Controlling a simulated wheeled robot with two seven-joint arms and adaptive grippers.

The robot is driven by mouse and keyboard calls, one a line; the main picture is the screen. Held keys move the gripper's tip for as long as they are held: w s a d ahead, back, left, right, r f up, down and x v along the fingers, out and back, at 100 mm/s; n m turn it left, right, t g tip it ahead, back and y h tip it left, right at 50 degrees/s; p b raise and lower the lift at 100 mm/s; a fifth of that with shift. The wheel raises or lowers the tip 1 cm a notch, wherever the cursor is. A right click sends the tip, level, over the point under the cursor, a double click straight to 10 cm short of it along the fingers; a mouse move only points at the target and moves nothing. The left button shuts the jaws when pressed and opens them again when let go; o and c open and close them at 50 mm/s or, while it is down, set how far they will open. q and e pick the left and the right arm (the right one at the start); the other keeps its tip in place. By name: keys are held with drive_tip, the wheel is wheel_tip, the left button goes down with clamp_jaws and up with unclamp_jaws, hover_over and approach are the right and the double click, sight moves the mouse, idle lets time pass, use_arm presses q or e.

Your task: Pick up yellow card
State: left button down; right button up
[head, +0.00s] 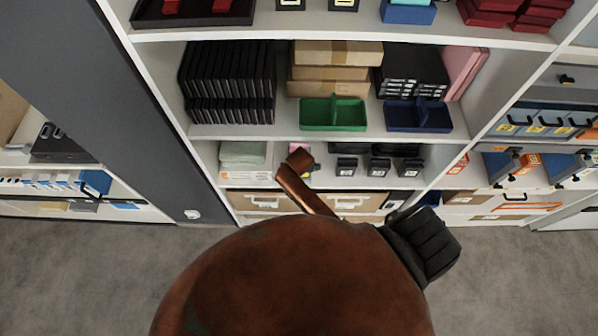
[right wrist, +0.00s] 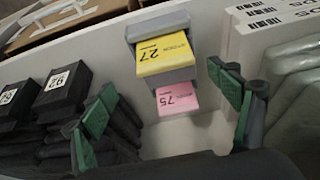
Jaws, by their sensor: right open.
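In the right wrist view the yellow card (right wrist: 163,52), marked 27, sits in a grey holder at the top middle. A pink card (right wrist: 177,98), marked 75, is just below it. My right gripper (right wrist: 163,93) is open. Its green-padded fingers stand on the left and right of the picture, with the cards framed between and beyond them. No contact shows between the fingers and the yellow card. My left gripper is not in view.
Black boxes (right wrist: 62,90) with number labels stand to the left. Pale wrapped packs (right wrist: 290,80) stand to the right. In the head view, a green tray (head: 333,113) sits on the shelf above the lower bay. A large rust-brown rounded shape hides the lower middle.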

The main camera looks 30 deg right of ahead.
drive_tip(key=x, duration=0.7)
drive_tip(key=shift+a+f, duration=0.1)
drive_tip(key=shift+a, duration=0.3)
drive_tip(key=shift+c, duration=0.7)
drive_tip(key=c, duration=1)
drive_tip(key=shift+c, duration=0.2)
